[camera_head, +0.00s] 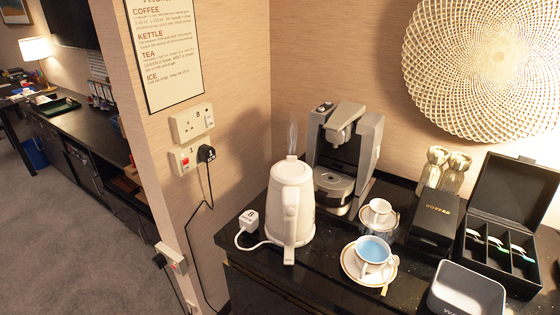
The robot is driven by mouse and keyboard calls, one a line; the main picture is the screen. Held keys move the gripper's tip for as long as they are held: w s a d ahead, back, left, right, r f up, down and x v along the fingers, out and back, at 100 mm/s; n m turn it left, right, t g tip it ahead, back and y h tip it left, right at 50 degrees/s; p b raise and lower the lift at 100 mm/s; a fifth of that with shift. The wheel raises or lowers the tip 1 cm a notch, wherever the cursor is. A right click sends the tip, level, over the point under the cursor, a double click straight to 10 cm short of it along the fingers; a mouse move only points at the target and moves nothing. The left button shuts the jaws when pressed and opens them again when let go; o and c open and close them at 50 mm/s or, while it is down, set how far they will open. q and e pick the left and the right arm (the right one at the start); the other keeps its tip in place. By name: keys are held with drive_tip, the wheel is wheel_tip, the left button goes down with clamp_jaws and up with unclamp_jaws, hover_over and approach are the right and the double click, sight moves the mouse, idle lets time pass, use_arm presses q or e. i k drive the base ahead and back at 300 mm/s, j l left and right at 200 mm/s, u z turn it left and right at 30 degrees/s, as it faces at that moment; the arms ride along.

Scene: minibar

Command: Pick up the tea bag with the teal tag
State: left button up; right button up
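An open black tea box (509,205) stands at the right of the counter with its lid up. Its compartments hold several tea bags (497,242) with small pale and greenish tags. Neither of my grippers is in view.
On the black counter (335,262) stand a steaming white kettle (291,205), a coffee machine (343,160), a cup of blue liquid (373,251) on a saucer, and a smaller cup (379,212). A black coffee box (435,217) and a grey bin (467,290) flank the tea box.

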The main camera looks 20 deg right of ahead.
sight(517, 247)
drive_tip(key=z, duration=0.45)
drive_tip(key=l+z, duration=0.1)
drive_tip(key=z, duration=0.8)
drive_tip(key=i+z, duration=0.1)
drive_tip(key=z, duration=0.8)
drive_tip(key=i+l, duration=0.05)
